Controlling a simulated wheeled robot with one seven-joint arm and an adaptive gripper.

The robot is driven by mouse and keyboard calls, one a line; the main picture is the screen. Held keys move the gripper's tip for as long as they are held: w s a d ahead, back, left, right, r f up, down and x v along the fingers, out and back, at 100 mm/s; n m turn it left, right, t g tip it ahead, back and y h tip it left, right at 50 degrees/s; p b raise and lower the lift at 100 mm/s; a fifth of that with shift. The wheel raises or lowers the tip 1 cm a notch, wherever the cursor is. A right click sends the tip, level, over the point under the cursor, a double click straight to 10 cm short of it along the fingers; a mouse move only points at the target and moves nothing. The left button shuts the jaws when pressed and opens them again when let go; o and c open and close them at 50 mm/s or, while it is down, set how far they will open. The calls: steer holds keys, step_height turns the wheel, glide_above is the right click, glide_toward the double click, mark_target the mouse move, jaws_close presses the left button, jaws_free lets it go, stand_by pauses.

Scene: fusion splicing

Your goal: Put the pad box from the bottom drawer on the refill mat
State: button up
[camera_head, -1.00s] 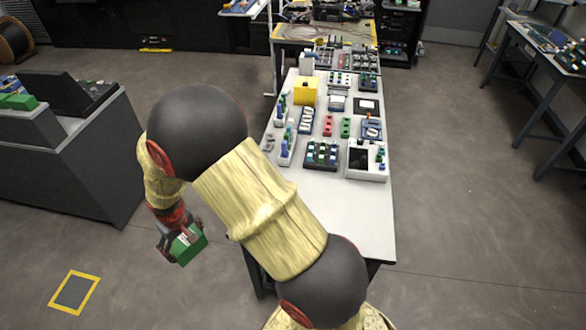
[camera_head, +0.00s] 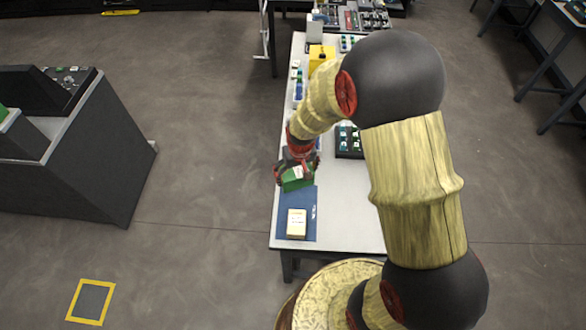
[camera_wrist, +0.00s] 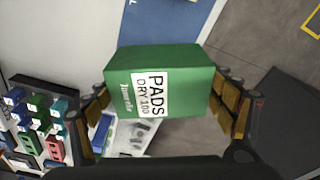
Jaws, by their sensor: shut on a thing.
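The pad box is a green box (camera_wrist: 158,85) with a white label reading "PADS DRY 100". My gripper (camera_wrist: 165,103) is shut on it, one finger on each side, in the wrist view. In the head view my gripper (camera_head: 297,172) holds the green box (camera_head: 297,182) above the table's left side, near the far end of the blue refill mat (camera_head: 283,222). Part of the blue mat also shows in the wrist view (camera_wrist: 172,22). A yellow and white box (camera_head: 296,224) lies on the near part of the mat. The bottom drawer is not identifiable.
The white table (camera_head: 350,225) is bare right of the mat. A dark tray of small parts (camera_head: 348,140) and a yellow box (camera_head: 321,57) stand farther back, partly behind my arm. A dark cabinet (camera_head: 80,165) stands at the left, with open floor between.

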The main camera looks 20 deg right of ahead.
mark_target(299, 187)
steer(key=shift+s+r+p, duration=0.2)
steer(key=shift+s, duration=0.4)
steer(key=shift+s+r+p, duration=0.2)
steer(key=shift+s, duration=0.4)
steer(key=shift+s+f, duration=0.1)
steer(key=shift+f, duration=0.05)
steer(key=shift+f+b, duration=2.5)
steer(key=shift+f, duration=0.9)
steer(key=shift+f+b, duration=0.35)
steer(key=shift+f, duration=0.2)
steer(key=o, duration=1.3)
step_height(299, 187, up, 12)
steer(key=s, duration=0.1)
steer(key=shift+s, duration=0.4)
steer(key=shift+f, duration=0.1)
